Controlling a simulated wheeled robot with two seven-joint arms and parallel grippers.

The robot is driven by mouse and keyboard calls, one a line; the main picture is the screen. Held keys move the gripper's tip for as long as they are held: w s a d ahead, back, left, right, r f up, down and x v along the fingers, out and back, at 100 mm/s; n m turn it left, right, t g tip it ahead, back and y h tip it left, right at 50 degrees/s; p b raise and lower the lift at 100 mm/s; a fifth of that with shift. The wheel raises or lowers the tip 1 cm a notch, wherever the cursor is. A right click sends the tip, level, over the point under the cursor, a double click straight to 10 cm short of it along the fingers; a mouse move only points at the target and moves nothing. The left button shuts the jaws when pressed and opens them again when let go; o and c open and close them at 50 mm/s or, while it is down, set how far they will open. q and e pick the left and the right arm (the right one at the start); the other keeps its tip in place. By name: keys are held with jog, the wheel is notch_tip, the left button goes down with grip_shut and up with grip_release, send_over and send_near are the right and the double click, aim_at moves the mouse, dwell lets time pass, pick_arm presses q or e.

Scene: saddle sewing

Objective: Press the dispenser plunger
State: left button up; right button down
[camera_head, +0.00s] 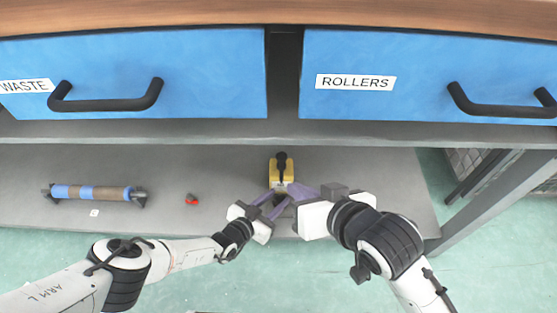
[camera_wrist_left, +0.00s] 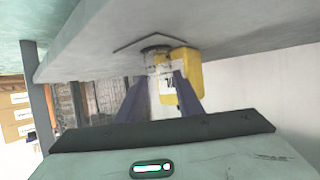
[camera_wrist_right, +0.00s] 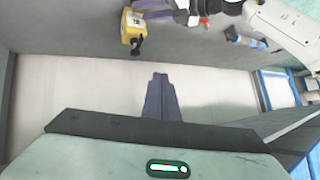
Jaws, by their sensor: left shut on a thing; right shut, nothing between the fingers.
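The yellow dispenser (camera_head: 282,183) with a black plunger (camera_head: 281,160) on top stands on the grey shelf below the gap between the drawers. It also shows in the left wrist view (camera_wrist_left: 188,72) and the right wrist view (camera_wrist_right: 131,28). My left gripper (camera_head: 278,200) is shut on a small pale container (camera_wrist_left: 158,92) with a dark end, right beside the dispenser's front. Whether the container touches the dispenser cannot be told. My right gripper (camera_head: 296,190) is shut and empty, close to the dispenser's front right. Its fingertips (camera_wrist_right: 160,78) are apart from the plunger.
Two blue drawers, one labelled WASTE (camera_head: 200,75) and one ROLLERS (camera_head: 420,60), overhang the grey shelf (camera_head: 370,180). A blue and brown roller (camera_head: 95,192) and a small red item (camera_head: 191,199) lie to the left. The shelf's right part is clear.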

aim_at(278, 161)
jog(key=w+a+f+m+h, duration=0.2)
jog(key=w+a+f+h, duration=0.2)
jog(key=w, duration=0.7)
notch_tip(278, 161, down, 3)
jog(key=shift+w+a+r+m+h, duration=0.1)
jog(key=shift+w+a+m+h, duration=0.1)
jog(key=shift+m+h, duration=0.3)
jog(key=x, duration=1)
jog(key=shift+d+r, duration=0.1)
notch_tip(278, 161, down, 2)
jog(key=shift+f, duration=0.1)
jog(key=shift+d+f, duration=0.1)
jog(key=shift+f, duration=0.05)
